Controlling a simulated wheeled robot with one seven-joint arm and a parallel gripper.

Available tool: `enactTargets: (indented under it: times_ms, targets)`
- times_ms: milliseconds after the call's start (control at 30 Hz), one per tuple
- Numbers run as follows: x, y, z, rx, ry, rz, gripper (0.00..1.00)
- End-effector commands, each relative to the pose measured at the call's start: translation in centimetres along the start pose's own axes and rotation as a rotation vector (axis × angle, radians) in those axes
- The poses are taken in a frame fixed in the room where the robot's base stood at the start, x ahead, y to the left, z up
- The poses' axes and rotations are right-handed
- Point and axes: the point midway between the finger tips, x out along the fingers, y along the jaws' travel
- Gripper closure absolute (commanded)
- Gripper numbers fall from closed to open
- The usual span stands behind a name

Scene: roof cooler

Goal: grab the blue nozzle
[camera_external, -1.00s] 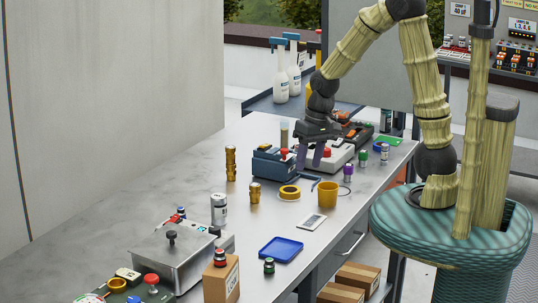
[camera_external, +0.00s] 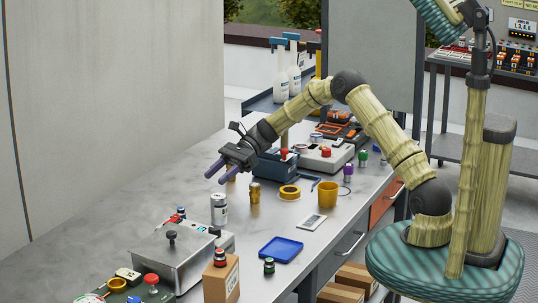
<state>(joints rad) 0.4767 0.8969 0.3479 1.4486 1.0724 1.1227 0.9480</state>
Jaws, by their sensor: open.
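Two white spray bottles (camera_external: 294,72) at the back carry blue spray heads (camera_external: 291,36). Small blue parts also show by the red cap (camera_external: 181,211) behind the metal box and on the green board (camera_external: 135,297) at the front left; I cannot tell which blue part is the nozzle. My gripper (camera_external: 217,176) is open and empty, its dark purple fingers pointing left and down above the bench. It is in front of the spray bottles and up and right of the metal box. It partly hides the gold fitting behind it.
The grey bench (camera_external: 130,195) is bare along its left side.

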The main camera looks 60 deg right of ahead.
Motion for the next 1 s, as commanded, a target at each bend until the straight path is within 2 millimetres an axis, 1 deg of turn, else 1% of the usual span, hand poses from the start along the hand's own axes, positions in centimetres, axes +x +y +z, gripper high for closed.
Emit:
enactTargets:
  times_ms: [167, 267, 367, 800, 900, 1000]
  targets:
    - [0.1, 0.1, 0.0, -0.003, 0.003, 0.001, 0.57]
    - [0.7, 0.1, 0.0, -0.003, 0.003, 0.004, 0.57]
    - [2.0, 0.1, 0.0, -0.003, 0.004, 0.005, 0.57]
    - [9.7, 0.2, -0.1, -0.005, 0.005, 0.005, 0.57]
    - [11.3, 0.1, -0.1, -0.005, 0.005, 0.004, 0.57]
    - [12.1, 0.1, -0.1, -0.005, 0.006, 0.003, 0.57]
